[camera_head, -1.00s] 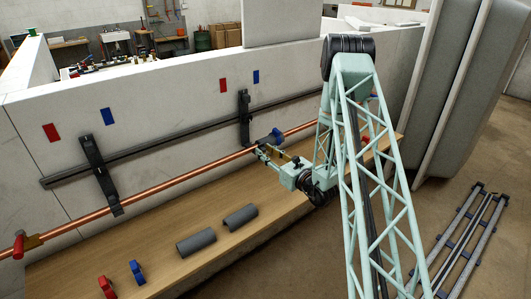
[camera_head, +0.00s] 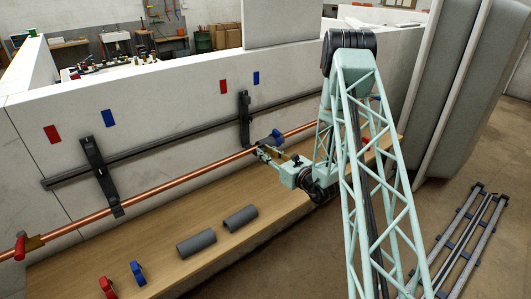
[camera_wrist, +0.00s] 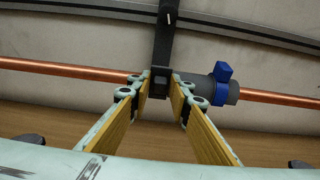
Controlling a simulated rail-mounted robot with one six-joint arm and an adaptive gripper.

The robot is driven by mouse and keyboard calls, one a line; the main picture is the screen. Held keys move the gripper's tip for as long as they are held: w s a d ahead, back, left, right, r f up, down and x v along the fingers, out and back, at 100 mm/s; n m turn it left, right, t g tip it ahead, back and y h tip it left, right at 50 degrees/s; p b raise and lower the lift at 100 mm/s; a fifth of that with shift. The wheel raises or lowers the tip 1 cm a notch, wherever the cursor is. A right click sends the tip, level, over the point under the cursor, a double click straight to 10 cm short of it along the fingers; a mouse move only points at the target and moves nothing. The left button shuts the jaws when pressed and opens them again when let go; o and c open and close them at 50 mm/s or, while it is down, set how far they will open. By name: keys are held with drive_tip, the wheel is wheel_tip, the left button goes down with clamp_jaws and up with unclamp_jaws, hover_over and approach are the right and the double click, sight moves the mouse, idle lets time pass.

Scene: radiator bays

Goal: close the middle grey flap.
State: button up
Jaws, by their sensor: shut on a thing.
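The middle dark bracket (camera_head: 244,118) stands upright on the white wall, and the copper pipe (camera_head: 180,181) runs past its lower end. In the wrist view the bracket (camera_wrist: 165,40) comes down to a dark grey flap-like end (camera_wrist: 159,84) at the pipe. My gripper (camera_head: 264,151) is at this lower end; in the wrist view its fingertips (camera_wrist: 163,86) are on either side of the grey end and shut on it. A grey fitting with a blue valve handle (camera_wrist: 222,84) is just right of the fingers. The fingers partly hide the pipe, and I cannot tell how far the flap is turned.
A second bracket (camera_head: 100,175) is on the left, and a red-handled valve (camera_head: 20,245) is at the pipe's left end. My arm hides the bench's right part.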

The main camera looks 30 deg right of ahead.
sight(262, 148)
drive_tip(key=shift+r, duration=0.25)
drive_tip(key=shift+c, duration=1)
drive_tip(key=g+p, duration=0.1)
drive_tip(key=r+g+p, duration=0.1)
drive_tip(key=p, duration=0.1)
drive_tip(key=shift+w+r+g+h, duration=0.2)
drive_tip(key=shift+w+g+h, duration=0.1)
drive_tip(key=shift+g, duration=0.1)
drive_tip(key=shift+w+a+r+g+h+p, duration=0.1)
drive_tip(key=shift+w+r+g+h+p, duration=0.2)
drive_tip(key=shift+g+p, duration=0.85)
drive_tip(key=shift+w+a+r+g+h+p, duration=0.1)
drive_tip(key=shift+w+r+g+p, duration=0.3)
drive_tip(key=shift+g+p, duration=0.7)
drive_tip(key=shift+p, duration=0.55)
drive_tip(key=shift+w+a+r+g+h+p, duration=0.15)
drive_tip(key=shift+w+g+p, duration=0.35)
drive_tip(key=shift+p, duration=1)
drive_tip(key=shift+w+d+r+g+h+p, duration=0.15)
drive_tip(key=shift+g+p, duration=0.6)
drive_tip(key=shift+p, duration=0.75)
drive_tip(key=shift+w+a+g+p, duration=0.3)
drive_tip(key=shift+g+p, duration=0.6)
drive_tip(key=shift+p, duration=1.35)
drive_tip(key=shift+d, duration=0.1)
drive_tip(key=o, duration=0.8)
drive_tip(key=shift+o, duration=0.2)
